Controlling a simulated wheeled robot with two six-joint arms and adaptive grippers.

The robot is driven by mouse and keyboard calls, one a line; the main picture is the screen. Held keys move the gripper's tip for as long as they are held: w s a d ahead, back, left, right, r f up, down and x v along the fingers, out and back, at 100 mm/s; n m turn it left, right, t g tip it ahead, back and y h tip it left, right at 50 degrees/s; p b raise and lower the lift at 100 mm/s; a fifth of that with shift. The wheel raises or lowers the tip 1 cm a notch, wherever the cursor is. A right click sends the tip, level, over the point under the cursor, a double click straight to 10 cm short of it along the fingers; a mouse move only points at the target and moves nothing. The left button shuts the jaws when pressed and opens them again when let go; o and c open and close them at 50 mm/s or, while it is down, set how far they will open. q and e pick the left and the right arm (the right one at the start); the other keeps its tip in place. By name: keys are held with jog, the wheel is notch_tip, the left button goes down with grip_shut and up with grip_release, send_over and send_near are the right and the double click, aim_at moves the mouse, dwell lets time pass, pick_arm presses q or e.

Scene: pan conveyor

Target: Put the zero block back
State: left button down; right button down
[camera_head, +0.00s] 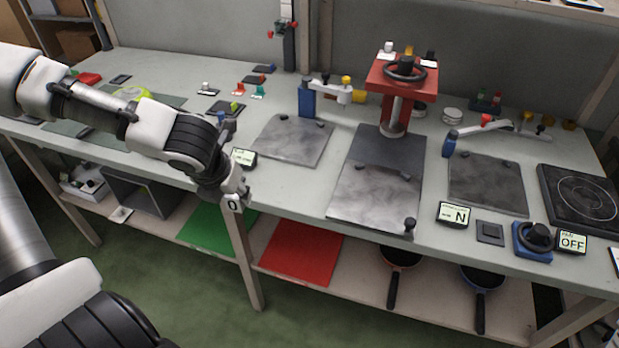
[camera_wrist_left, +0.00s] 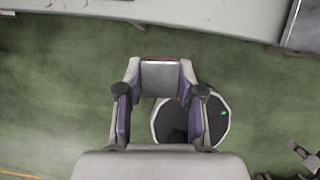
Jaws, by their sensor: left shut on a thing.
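The zero block (camera_head: 233,205) is a small white block with a black "0" on its face. My left gripper (camera_head: 235,192) is shut on it and holds it in front of the bench's front edge, above the floor. In the left wrist view the block (camera_wrist_left: 161,77) shows as a grey piece between the fingertips of my left gripper (camera_wrist_left: 160,84); its digit is not visible there. My right gripper is not in view.
The bench (camera_head: 285,198) carries a small display (camera_head: 244,157) near the left gripper, dark plates, a red press (camera_head: 402,80) and a hob (camera_head: 583,200). Green (camera_head: 217,225) and red (camera_head: 302,250) mats lie on the lower shelf. Two pans (camera_head: 482,280) hang or rest below at the right.

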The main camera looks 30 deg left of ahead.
pick_arm(q)
jog(key=shift+w+d+r+m, duration=0.2)
jog(key=shift+w+d+m, duration=0.15)
jog(key=shift+m, duration=0.15)
jog(key=shift+w+d, duration=0.1)
jog(key=shift+w, duration=0.05)
jog(key=w, duration=0.2)
jog(key=w+d, duration=0.1)
jog(key=w, duration=0.1)
jog(key=w+d+b, duration=0.1)
jog(key=w, duration=0.1)
jog(key=shift+f, duration=0.2)
jog(key=w+d+p, duration=0.1)
jog(key=w, duration=0.1)
jog(key=w+d+p, duration=0.1)
jog(key=w, duration=0.2)
jog(key=w+d+p, duration=0.1)
jog(key=w, duration=0.2)
jog(key=shift+w+d+f, duration=0.1)
jog(key=shift+w+f, duration=0.15)
jog(key=shift+f, duration=0.05)
notch_tip(320, 180, down, 4)
jog(key=b, duration=0.3)
jog(key=shift+s, duration=0.1)
jog(key=shift+f, duration=0.15)
jog(key=c, duration=0.7)
grip_release()
